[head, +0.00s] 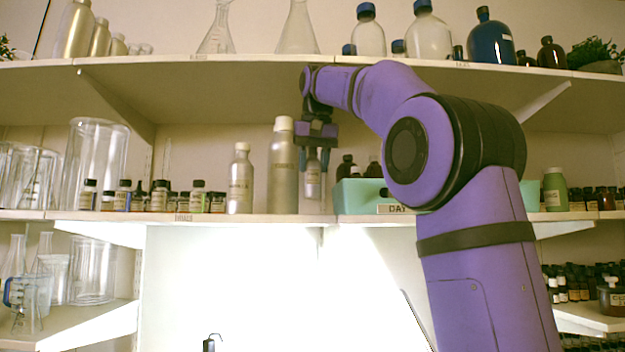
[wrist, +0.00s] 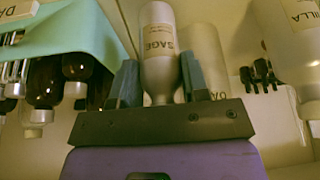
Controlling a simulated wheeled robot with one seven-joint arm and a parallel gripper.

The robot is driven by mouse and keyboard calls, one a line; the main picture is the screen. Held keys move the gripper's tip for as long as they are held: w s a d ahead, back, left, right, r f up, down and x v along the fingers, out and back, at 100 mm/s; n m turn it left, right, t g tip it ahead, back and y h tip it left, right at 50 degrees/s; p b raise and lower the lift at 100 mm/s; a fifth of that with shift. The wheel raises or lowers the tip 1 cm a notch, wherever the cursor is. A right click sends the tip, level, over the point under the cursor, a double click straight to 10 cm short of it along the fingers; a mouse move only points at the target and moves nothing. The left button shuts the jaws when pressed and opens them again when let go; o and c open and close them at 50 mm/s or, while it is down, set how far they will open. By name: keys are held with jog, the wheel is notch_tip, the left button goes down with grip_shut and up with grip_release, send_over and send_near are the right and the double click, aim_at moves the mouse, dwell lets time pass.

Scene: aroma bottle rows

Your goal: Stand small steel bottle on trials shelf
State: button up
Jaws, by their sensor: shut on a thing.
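The small steel bottle (head: 313,182), labelled SAGE, is between the two fingers of my gripper (head: 316,163) in the head view. A small tag (head: 183,217) on this shelf's edge is too small to read surely.
A medium steel bottle (head: 240,182) stands left of the tall one. A mint-green crate (head: 355,197) with dark bottles is close on the right. Several small dark bottles and glass beakers (head: 97,150) stand farther left. The upper shelf (head: 250,66) passes above my gripper.

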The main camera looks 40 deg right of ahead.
aim_at(312, 198)
jog(key=shift+w+d+f, duration=0.1)
jog(key=shift+w+d, duration=0.05)
jog(key=shift+w, duration=0.15)
jog(key=shift+f, duration=1.75)
jog(key=o, duration=1)
jog(key=shift+f, duration=0.1)
jog(key=shift+c, duration=0.2)
jog(key=v, duration=1.2)
